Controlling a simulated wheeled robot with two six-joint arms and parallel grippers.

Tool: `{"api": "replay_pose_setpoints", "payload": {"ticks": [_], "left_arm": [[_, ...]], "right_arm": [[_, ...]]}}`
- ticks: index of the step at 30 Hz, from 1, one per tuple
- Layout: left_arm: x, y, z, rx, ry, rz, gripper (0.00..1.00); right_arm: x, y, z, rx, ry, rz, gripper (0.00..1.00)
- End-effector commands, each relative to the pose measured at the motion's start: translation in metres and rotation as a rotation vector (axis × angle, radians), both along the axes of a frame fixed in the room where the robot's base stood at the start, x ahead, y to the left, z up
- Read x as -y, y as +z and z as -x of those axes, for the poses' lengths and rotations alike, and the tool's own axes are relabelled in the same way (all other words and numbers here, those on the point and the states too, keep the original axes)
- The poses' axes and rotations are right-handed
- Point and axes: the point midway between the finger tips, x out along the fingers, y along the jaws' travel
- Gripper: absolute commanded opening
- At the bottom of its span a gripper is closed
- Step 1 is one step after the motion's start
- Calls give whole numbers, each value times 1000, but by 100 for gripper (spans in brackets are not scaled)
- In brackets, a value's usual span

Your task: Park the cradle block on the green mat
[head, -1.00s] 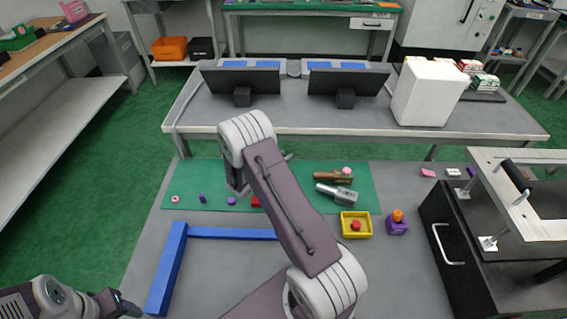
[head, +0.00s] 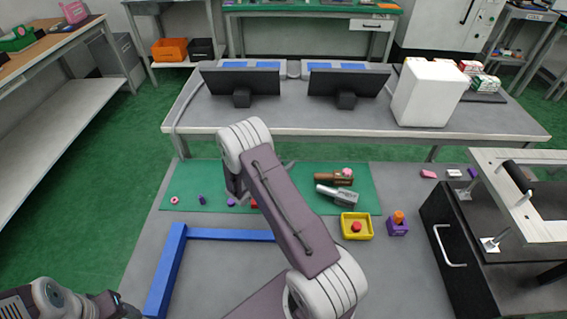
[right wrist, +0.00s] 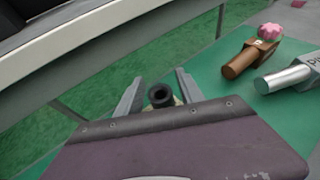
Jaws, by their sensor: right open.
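The green mat (head: 190,180) lies along the far side of the grey table. I cannot tell for sure which thing is the cradle block. A yellow square block (head: 357,226) with a red knob in its recess stands just off the mat's near right edge. My right gripper (right wrist: 159,88) is open, its fingers on either side of a dark hollow round end (right wrist: 161,95); I cannot tell what that belongs to, or whether it touches. In the head view my right forearm mostly hides this gripper. My left gripper (head: 122,307) is at the lower left, its jaws unclear.
A brown-handled piece (head: 335,178) and a silver cylinder piece (head: 337,195) lie on the mat, with small purple and pink pieces at left. A blue L-shaped bar (head: 168,270) lies nearer. A purple block (head: 397,228) with an orange top and a black drawer cabinet (head: 450,245) stand right.

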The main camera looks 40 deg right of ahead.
Motion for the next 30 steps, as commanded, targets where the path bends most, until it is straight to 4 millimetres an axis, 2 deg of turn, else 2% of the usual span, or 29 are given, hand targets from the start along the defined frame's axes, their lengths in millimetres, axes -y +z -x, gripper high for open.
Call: {"api": "replay_pose_setpoints", "payload": {"ticks": [13,18,23,26,28,30], "left_arm": [[0,15,0,0,0,0,61],[0,17,0,0,0,0,61],[0,16,0,0,0,0,61],[0,17,0,0,0,0,61],[0,17,0,0,0,0,61],[0,16,0,0,0,0,61]], "right_arm": [[-85,38,29,1,6,0,44],[-99,43,36,0,2,0,44],[-100,44,40,3,-17,-10,44],[-93,50,75,44,-188,-114,44],[-98,53,121,117,-425,-273,44],[-122,52,167,231,-707,-477,44]]}}
